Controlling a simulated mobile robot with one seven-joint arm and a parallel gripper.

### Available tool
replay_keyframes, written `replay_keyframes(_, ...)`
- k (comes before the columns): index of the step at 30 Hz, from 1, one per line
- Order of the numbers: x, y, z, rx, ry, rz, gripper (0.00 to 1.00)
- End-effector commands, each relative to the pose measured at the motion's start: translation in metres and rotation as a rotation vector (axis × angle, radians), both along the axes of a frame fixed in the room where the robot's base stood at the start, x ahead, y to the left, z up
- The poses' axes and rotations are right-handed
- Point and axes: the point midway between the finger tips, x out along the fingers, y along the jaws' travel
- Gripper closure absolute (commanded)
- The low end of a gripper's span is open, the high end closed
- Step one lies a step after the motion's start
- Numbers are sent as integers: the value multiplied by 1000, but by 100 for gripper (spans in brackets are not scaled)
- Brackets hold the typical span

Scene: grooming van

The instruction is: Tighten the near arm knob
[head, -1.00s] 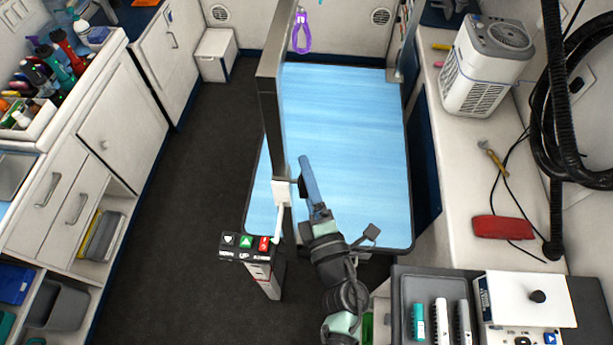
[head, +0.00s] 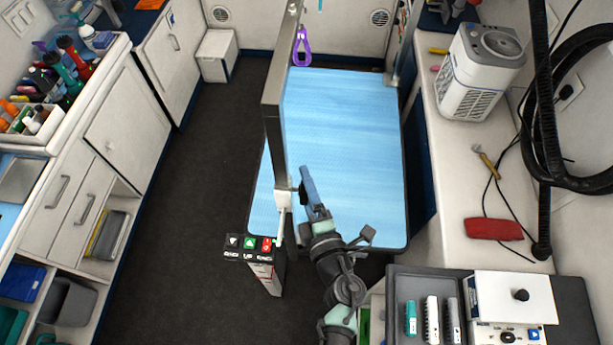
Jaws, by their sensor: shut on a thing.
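The near grooming arm post (head: 272,130) stands at the left edge of the blue-topped table (head: 345,150). A white clamp (head: 284,200) holds its lower part at the table edge. The small dark near arm knob (head: 294,189) sticks out from the right side of the clamp. My gripper (head: 301,187) reaches up from the lower right and is shut on the knob. Its blue-grey body largely hides the fingertips and part of the knob.
A control box with up and down buttons (head: 250,247) stands just below the clamp. The right counter holds a dryer (head: 480,72) and a red case (head: 494,229). Dark floor is clear at left.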

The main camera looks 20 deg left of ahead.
Motion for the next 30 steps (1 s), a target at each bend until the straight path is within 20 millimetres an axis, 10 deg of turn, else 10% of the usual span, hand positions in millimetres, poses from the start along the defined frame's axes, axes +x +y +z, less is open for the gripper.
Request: replay_keyframes(30,2,-1,1,-197,691,-4,76)
